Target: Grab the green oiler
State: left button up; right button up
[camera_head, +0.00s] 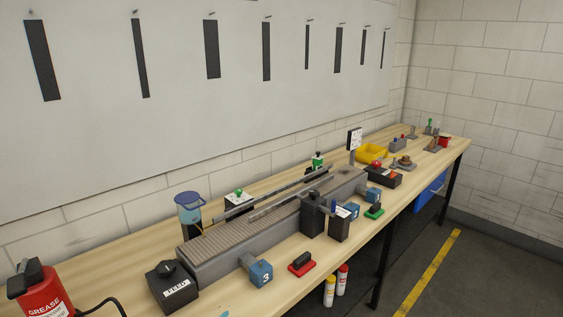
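A small green-and-white bottle-like object (318,160) stands behind the conveyor, near the wall; it is too small to tell whether it is the oiler. Another small green upright object (429,127) stands at the far end of the workbench. Neither of my grippers is in view.
The wooden workbench (120,272) runs along the wall and carries a grey conveyor (225,240). A red grease container (45,295) stands front left, a black FEED box (172,287) beside the conveyor.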

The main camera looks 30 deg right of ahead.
aim_at(317, 162)
jog(key=l+u, duration=0.4)
jog(key=l, duration=0.85)
jog(key=l+u, duration=0.35)
jog(key=l, duration=0.85)
jog(key=k, duration=0.05)
